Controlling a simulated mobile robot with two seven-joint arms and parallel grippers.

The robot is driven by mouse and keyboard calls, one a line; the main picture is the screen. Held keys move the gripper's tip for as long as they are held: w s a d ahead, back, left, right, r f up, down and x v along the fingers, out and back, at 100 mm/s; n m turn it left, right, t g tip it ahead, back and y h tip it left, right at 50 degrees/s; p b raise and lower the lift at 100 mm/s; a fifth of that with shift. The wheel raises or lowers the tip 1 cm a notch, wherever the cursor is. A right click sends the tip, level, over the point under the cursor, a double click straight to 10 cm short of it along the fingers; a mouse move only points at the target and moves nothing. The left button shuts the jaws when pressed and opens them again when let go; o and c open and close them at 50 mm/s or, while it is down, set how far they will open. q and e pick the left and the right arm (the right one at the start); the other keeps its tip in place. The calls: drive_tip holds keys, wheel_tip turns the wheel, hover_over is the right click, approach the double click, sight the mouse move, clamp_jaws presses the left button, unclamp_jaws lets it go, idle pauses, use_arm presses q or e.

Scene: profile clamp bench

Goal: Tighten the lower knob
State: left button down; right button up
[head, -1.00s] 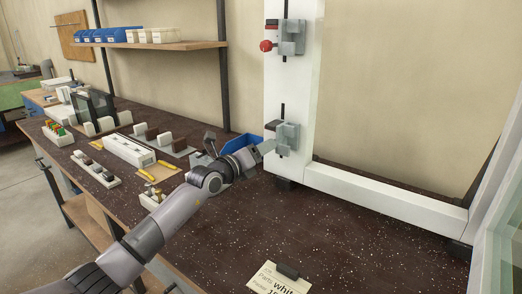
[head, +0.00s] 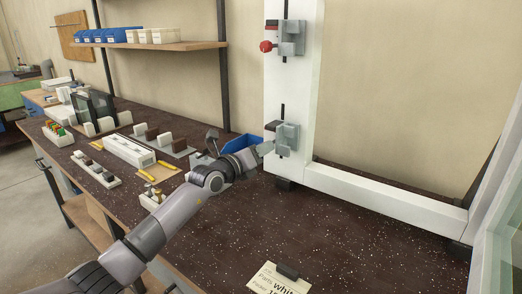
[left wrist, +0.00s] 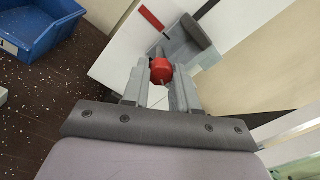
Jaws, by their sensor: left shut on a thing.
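The white window-like frame (head: 292,100) stands on the bench with two grey clamps on its left post. The upper clamp (head: 291,40) has a red knob (head: 266,46) on its left side. The lower clamp (head: 288,138) sits near the foot of the post. My left gripper (head: 264,148) reaches the lower clamp's left side and hides its knob in the head view. In the left wrist view the red lower knob (left wrist: 161,71) is between the fingertips of my left gripper (left wrist: 161,80), which is shut on it. My right gripper is not in view.
A blue bin (head: 243,142) stands behind my left arm, and it also shows in the left wrist view (left wrist: 42,22). A paper card (head: 278,280) lies at the front of the bench. Trays and small parts fill the left side. The bench middle is clear.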

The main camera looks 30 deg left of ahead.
use_arm(q)
drive_tip(key=shift+m+p, duration=0.8)
drive_tip(key=shift+m, duration=5.2)
drive_tip(key=c, duration=0.9)
unclamp_jaws()
drive_tip(key=shift+o, duration=0.2)
drive_tip(key=s+a, duration=0.1)
drive_tip(key=s, duration=0.6)
drive_tip(key=shift+r, duration=0.2)
